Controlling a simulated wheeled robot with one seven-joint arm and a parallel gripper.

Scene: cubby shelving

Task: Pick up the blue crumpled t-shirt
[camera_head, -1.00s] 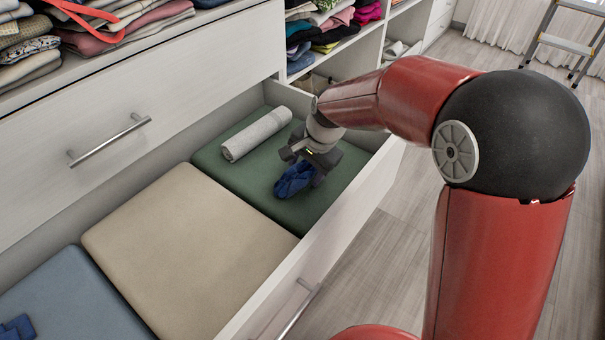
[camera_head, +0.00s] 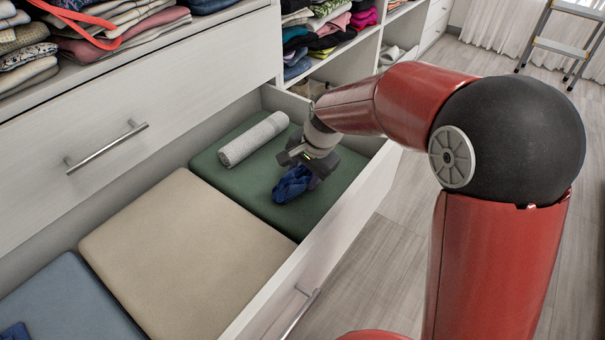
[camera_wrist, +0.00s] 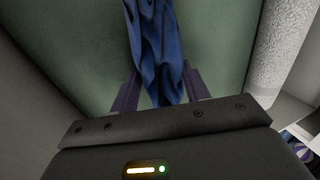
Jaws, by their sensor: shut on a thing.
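The blue crumpled t-shirt (camera_head: 291,184) is at the green pad (camera_head: 232,181) in the open drawer. In the wrist view the t-shirt (camera_wrist: 158,50) runs as a bunched, folded strip between the two fingers. My gripper (camera_head: 305,180) is over the green pad and shut on the t-shirt; in the wrist view the gripper (camera_wrist: 158,92) has one finger on each side of the cloth. I cannot tell whether the cloth is clear of the pad. The far end of the t-shirt is cut off by the top of the wrist view.
A rolled grey towel (camera_head: 253,139) lies on the green pad, left of my gripper. The drawer's front wall (camera_head: 330,233) is close on the right. A beige pad (camera_head: 180,255) is bare. A dark blue cloth (camera_head: 15,332) lies on the blue pad (camera_head: 70,300). Shelves of folded clothes stand above.

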